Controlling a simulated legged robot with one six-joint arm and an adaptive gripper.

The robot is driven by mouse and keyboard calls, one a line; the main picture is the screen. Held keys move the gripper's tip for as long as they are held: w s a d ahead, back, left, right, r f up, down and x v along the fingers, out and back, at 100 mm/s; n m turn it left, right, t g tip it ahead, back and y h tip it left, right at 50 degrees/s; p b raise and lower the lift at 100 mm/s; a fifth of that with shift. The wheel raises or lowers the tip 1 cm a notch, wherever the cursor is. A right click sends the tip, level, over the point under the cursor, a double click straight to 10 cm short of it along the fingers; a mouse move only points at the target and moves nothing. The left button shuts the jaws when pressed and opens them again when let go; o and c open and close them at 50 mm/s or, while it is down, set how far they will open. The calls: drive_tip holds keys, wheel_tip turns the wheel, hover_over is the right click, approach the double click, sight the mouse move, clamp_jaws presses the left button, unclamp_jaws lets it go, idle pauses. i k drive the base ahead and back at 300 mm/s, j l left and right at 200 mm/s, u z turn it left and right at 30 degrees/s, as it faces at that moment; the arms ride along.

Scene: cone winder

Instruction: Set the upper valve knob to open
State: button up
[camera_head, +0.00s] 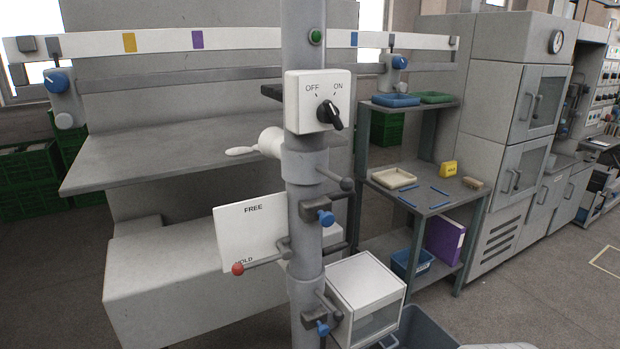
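A grey column (305,175) stands upright in the middle of the view. Two small blue knobs on dark fittings sit on its right side, an upper blue knob (326,218) and a lower blue knob (322,328). No open or closed marking can be read beside either one, and I cannot tell their setting. Higher on the column is a white switch plate (304,101) marked OFF and ON, with a black rotary knob (329,115) whose grip points down and right. No label names the upper valve knob. My gripper is not in view.
A red-tipped lever (238,268) juts left before a white FREE/HOLD plate (246,225). A dark ball-ended handle (347,184) juts right above the upper blue knob. A white box (366,287) sits low right of the column. Open floor (545,290) lies at the right.

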sight(327, 219)
drive_tip(key=k+j, duration=0.9)
drive_tip(key=j, duration=0.25)
drive_tip(key=z, duration=0.05)
